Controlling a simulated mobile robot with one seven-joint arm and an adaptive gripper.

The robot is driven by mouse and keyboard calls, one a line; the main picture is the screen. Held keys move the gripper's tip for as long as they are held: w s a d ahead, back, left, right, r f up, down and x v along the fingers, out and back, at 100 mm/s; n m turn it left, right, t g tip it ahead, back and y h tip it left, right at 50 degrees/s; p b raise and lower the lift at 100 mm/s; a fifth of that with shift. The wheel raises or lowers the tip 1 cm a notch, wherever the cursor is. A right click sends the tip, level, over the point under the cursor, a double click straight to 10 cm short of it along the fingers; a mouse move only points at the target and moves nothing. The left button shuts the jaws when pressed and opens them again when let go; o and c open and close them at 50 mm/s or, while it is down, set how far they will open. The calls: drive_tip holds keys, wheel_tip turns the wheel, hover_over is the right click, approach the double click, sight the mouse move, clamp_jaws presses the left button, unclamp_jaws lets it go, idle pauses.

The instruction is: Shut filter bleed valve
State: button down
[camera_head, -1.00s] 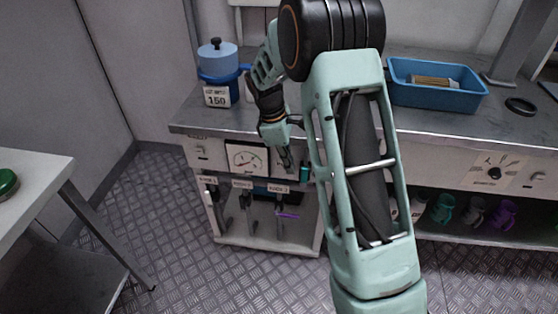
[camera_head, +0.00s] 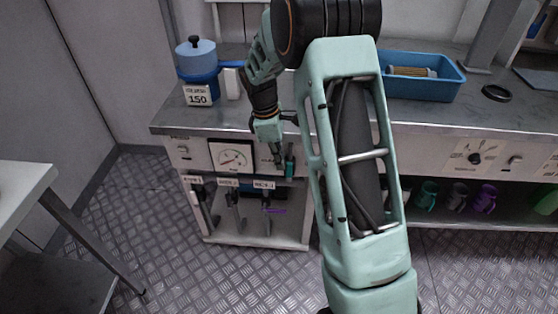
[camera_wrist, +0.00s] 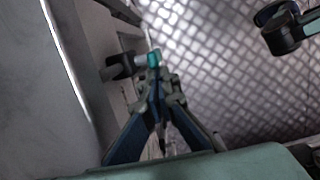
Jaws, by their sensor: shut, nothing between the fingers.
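The label behind my gripper is partly hidden.
The steel counter (camera_head: 425,118) overhangs the panel. It carries a blue pot (camera_head: 197,65), a "150" sign (camera_head: 198,95) and a blue tray (camera_head: 425,88). Several labelled levers hang below the gauge, one with a purple handle (camera_head: 274,211). A white table (camera_head: 22,185) stands left; floor between is clear.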

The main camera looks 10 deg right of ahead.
sight(290, 163)
drive_tip(key=shift+d+r+y, duration=0.15)
drive_tip(key=shift+d+y, duration=0.15)
drive_tip(key=shift+s+d+r+t+y+p, duration=0.2)
drive_tip(key=shift+s+d+t+y+p, duration=0.1)
drive_tip(key=shift+d+y+p, duration=0.4)
drive_tip(key=shift+s+d+t+y+p, duration=0.15)
drive_tip(key=shift+d+t+y+p, duration=0.25)
drive_tip(key=shift+y, duration=0.6)
drive_tip(key=s+d+f+p, duration=0.1)
drive_tip(key=s+d+f, duration=0.1)
drive_tip(key=d, duration=0.3)
drive_tip(key=shift+d+f, duration=0.35)
drive_tip(key=shift+f, duration=0.3)
drive_tip(key=shift+w, duration=0.1)
